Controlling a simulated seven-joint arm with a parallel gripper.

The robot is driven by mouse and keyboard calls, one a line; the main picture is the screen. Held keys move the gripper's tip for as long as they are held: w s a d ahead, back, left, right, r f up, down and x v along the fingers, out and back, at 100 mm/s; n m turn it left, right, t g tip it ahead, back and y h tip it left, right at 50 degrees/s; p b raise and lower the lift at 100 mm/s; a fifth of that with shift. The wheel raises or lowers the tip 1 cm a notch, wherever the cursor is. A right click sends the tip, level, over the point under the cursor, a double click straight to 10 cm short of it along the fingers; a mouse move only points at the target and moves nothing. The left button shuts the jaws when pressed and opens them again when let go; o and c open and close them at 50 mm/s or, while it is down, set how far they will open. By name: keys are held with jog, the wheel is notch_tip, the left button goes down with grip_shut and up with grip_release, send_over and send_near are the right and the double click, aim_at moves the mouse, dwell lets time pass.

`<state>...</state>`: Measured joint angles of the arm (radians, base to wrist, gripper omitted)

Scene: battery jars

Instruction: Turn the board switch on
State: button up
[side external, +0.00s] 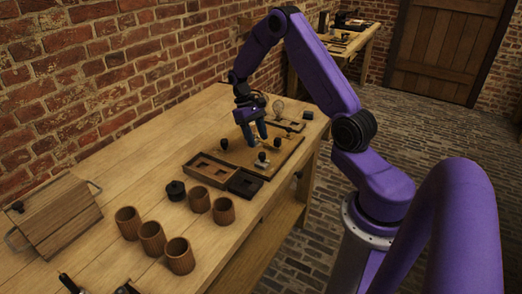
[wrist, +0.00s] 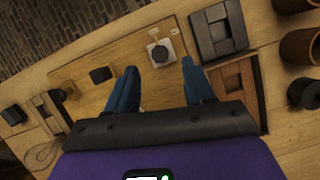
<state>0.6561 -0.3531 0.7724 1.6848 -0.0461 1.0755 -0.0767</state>
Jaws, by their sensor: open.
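The wooden board (side external: 240,154) lies on the workbench with several small dark fittings on it. One fitting is a dark round knob on a pale square plate (side external: 262,157); I cannot tell for sure whether it is the switch. In the wrist view this knob (wrist: 160,52) sits just beyond and between my blue fingertips, on the board (wrist: 130,50). A black block (wrist: 101,75) stands to the left of the fingers. My gripper (side external: 256,141) points down over the board, open, with nothing seen between its fingers (wrist: 158,70). Its exact height above the board is unclear.
A wooden tray (side external: 207,170) and a black tray (side external: 244,183) adjoin the board's near side. Several brown cups (side external: 152,238) and a black round piece (side external: 176,190) stand nearer. A wooden case (side external: 58,217) is at left.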

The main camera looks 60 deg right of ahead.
aim_at(262, 153)
jog(key=shift+x, duration=2.75)
jog(key=shift+c, duration=0.4)
grip_shut()
